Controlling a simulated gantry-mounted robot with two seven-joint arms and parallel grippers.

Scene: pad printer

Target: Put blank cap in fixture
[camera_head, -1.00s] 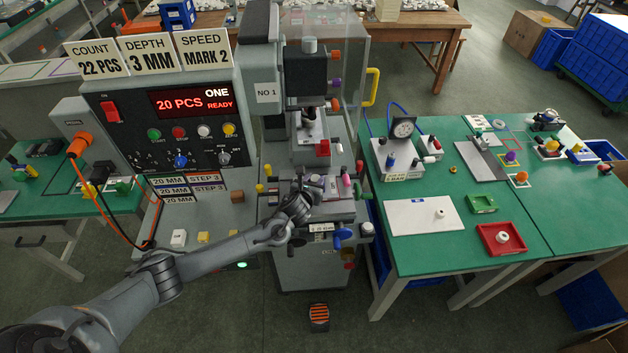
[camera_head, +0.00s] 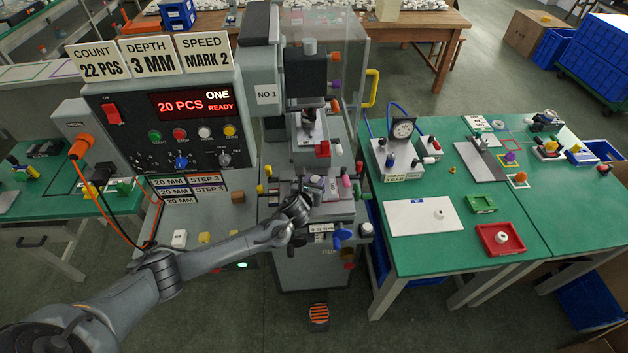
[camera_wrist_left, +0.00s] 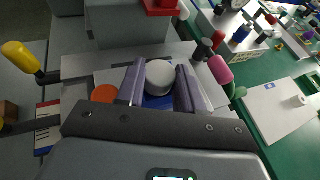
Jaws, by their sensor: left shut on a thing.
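My left gripper (camera_head: 312,186) is over the work table of the pad printer. In the left wrist view its two fingers (camera_wrist_left: 160,88) are closed on a pale grey-white round cap (camera_wrist_left: 160,74), which sits between the fingertips. A blue part of the fixture (camera_wrist_left: 158,101) shows right beneath the cap. I cannot tell whether the cap touches it or is just above it. In the head view the wrist partly hides the fixture. My right gripper is not in view.
A pink knob (camera_wrist_left: 220,69) and a yellow-handled lever (camera_wrist_left: 22,57) flank the fixture. The printer head (camera_head: 306,75) stands behind and above. On the green table at right are a white sheet (camera_head: 415,218) with a white cap and a red tray (camera_head: 487,245) with another.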

